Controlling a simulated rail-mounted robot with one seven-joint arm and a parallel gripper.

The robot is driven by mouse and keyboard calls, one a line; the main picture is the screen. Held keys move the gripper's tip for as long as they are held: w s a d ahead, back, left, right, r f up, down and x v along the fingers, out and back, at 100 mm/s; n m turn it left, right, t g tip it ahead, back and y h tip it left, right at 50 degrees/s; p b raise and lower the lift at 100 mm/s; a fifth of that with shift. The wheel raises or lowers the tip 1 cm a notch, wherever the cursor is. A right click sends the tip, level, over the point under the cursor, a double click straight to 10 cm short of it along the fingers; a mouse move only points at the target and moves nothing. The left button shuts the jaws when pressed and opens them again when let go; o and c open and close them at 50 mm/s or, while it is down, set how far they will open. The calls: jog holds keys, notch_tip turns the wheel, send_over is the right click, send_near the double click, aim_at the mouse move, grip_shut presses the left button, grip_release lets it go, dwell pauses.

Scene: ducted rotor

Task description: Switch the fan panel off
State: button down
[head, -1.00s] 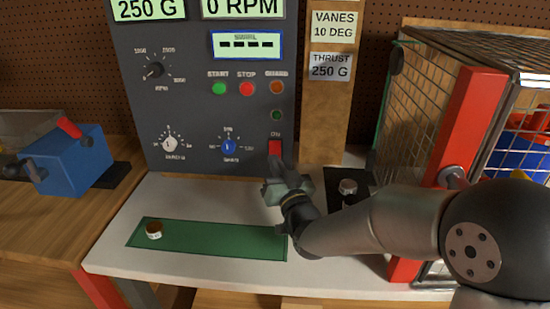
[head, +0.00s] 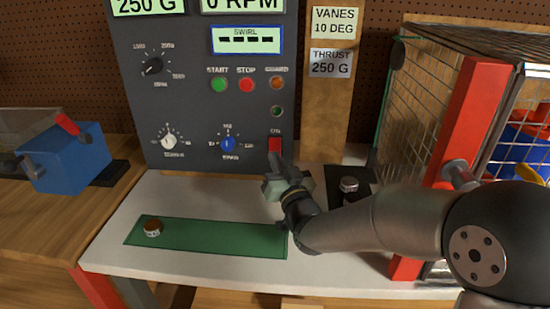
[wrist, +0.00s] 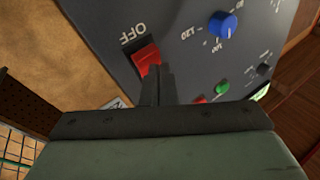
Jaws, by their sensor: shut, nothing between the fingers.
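The dark grey fan panel (head: 190,105) stands upright at the back of the bench in the head view. Its red switch (head: 275,145) is at the lower right of the panel. In the wrist view the red switch (wrist: 146,58) sits beside the word OFF. My gripper (head: 276,158) is shut and empty, its tips just below the switch in the head view. In the wrist view my fingers (wrist: 156,75) cover part of the switch's edge; I cannot tell whether they touch it. The speed display (head: 243,6) reads 0 RPM.
Green START (head: 219,84) and red STOP (head: 246,85) buttons and a blue knob (head: 228,145) are nearby on the panel. A mesh cage with a red post (head: 468,150) stands at right. A small brown-topped weight (head: 152,228) sits on a green mat (head: 210,238).

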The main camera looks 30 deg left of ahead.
jog(key=shift+w+a+f+b, duration=0.2)
jog(key=shift+w+f+b, duration=0.1)
jog(key=shift+w+b, duration=0.15)
dwell(1.0)
jog(key=shift+s+f, duration=0.1)
jog(key=shift+s, duration=0.05)
jog(key=shift+s+d+r+b, duration=0.35)
jog(key=shift+s+b, duration=0.15)
jog(key=shift+s, duration=0.1)
jog(key=s, duration=0.1)
jog(key=s+d+r, duration=0.1)
jog(key=s+d+r+b, duration=0.1)
jog(key=s, duration=0.1)
jog(key=shift+d+r, duration=0.1)
jog(key=shift+r, duration=0.05)
jog(key=shift+w, duration=0.1)
dwell(0.6)
